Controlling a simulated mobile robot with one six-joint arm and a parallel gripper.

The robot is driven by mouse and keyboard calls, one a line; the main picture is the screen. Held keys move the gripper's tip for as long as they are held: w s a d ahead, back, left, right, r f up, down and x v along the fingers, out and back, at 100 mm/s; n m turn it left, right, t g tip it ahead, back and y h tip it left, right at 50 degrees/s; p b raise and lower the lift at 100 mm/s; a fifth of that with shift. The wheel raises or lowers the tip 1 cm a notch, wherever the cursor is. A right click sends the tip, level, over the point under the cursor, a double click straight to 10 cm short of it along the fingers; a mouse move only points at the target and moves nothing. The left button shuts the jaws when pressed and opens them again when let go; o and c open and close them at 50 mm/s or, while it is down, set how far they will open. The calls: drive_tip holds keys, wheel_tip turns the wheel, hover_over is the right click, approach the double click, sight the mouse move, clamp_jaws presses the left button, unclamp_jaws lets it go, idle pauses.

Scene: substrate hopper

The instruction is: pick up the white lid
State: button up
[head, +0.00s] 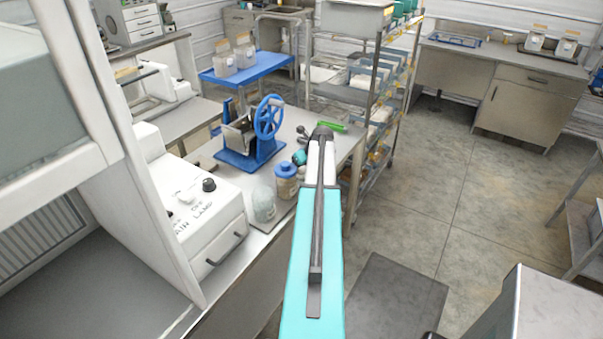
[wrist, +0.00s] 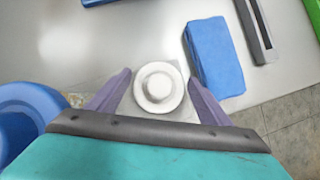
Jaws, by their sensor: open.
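The white lid (wrist: 158,88) is round with a raised knob in the middle, and it shows in the wrist view on the grey bench top. A pale, square-edged shape shows under or around it. My gripper (wrist: 159,80) is open, with one purple finger on each side of the lid. I see a gap at the left finger; at the right finger the gap is small, and I cannot tell whether it touches. In the head view my arm hides the lid, and the fingers cannot be made out there.
A blue block (wrist: 213,56) lies just right of the lid. The bench edge is at right.

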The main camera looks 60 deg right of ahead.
drive_tip(key=c, duration=0.8)
drive_tip(key=shift+r, duration=0.2)
drive_tip(key=shift+r+b, duration=1.7)
drive_tip(key=shift+r, duration=3.15)
drive_tip(key=shift+f+b, duration=0.35)
